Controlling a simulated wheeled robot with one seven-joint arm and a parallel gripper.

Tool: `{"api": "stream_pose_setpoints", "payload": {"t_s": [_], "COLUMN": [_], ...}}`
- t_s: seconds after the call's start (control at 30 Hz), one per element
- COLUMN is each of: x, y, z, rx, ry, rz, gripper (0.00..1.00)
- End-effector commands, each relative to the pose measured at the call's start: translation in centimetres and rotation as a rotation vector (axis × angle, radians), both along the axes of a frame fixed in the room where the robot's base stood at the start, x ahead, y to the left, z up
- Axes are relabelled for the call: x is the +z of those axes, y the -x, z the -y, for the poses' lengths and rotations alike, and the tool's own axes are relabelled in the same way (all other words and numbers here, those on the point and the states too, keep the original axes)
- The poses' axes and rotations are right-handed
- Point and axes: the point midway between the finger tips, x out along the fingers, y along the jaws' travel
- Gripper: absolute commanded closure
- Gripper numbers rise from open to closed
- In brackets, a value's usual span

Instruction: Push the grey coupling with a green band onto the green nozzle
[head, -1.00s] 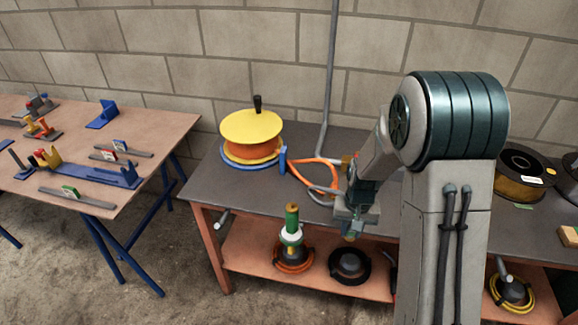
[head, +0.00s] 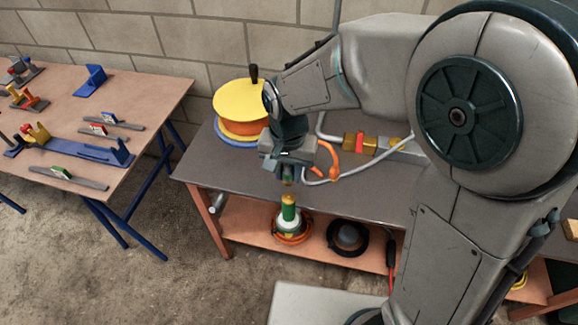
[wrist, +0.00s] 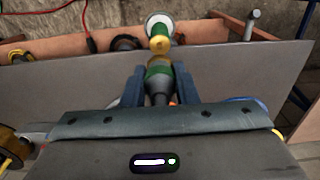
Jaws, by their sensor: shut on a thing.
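The green nozzle (head: 289,213) stands upright with a brass tip and a white collar, in front of the table edge in the head view. It also shows at the top of the wrist view (wrist: 163,27). My gripper (head: 287,170) is above it. Its blue fingers (wrist: 158,86) are shut on the grey coupling with a green band (wrist: 158,78). In the head view only the coupling's lower end (head: 288,181) shows under the jaws. It appears just above the brass tip, with a small gap. The wrist view does not show clearly whether they touch.
A yellow and orange reel (head: 240,108) stands on the grey tabletop (head: 225,158) left of my gripper. An orange hose loop (head: 328,160) and brass fittings (head: 360,143) lie to its right. A black round part (head: 347,237) sits on the lower shelf beside the nozzle.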

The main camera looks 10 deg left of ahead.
Motion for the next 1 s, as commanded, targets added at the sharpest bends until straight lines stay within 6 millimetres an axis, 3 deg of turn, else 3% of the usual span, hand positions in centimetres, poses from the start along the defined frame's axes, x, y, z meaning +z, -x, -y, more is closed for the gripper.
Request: {"api": "stream_pose_setpoints", "payload": {"t_s": [0.27,0.8,1.0], "x": [-0.8,-5.5,-5.9], "y": [-0.1,-0.1,-0.1], "z": [0.1,0.2,0.2], "rx": [-0.002,-0.004,-0.004], "ry": [0.0,0.0,0.0], "rz": [0.0,0.0,0.0], "gripper": [0.93,0.93,0.93]}}
